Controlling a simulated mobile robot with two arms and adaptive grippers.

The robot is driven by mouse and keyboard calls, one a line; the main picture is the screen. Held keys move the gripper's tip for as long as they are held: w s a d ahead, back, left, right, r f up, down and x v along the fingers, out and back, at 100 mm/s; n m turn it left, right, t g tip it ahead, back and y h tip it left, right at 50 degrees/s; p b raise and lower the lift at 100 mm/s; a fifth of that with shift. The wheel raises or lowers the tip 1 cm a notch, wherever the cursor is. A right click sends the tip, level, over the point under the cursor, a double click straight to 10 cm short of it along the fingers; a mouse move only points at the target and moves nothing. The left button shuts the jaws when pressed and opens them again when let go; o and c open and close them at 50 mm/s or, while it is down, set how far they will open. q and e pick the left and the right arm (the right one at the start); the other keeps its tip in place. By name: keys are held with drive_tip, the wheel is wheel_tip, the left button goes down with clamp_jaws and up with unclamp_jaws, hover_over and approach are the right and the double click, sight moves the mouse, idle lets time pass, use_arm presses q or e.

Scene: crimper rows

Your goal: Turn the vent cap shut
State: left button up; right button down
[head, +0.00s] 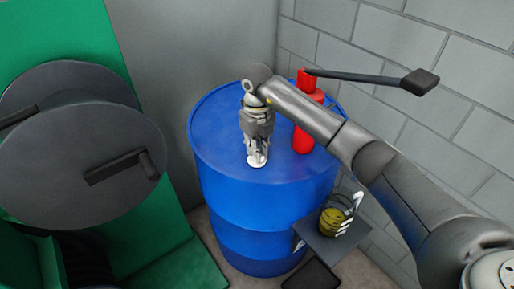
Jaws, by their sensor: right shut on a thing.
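A blue drum (230,180) stands upright against the wall in the head view. A small pale vent cap (257,160) sits on its lid, near the front of the top. My right gripper (257,153) points down at the cap from above, with its fingers shut on it. The fingers and wrist hide most of the cap, so I cannot tell how far it is turned. My right arm reaches in from the lower right. My left gripper is not in view.
A red bottle-like object (304,136) stands on the drum lid, right of my gripper. A dark bar (365,77) extends right behind my arm. Green machinery with round dark plates (80,150) fills the left. A yellow object (333,222) rests on a grey plate at lower right.

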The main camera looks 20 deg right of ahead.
drive_tip(key=shift+m, duration=0.3)
drive_tip(key=m, duration=0.3)
drive_tip(key=shift+r+m, duration=0.1)
drive_tip(key=shift+m, duration=0.3)
drive_tip(key=m, duration=0.4)
drive_tip(key=m+p, duration=0.1)
drive_tip(key=m, duration=0.4)
drive_tip(key=shift+m+p, duration=0.45)
drive_tip(key=shift+m, duration=1.75)
drive_tip(key=c, duration=1.5)
unclamp_jaws()
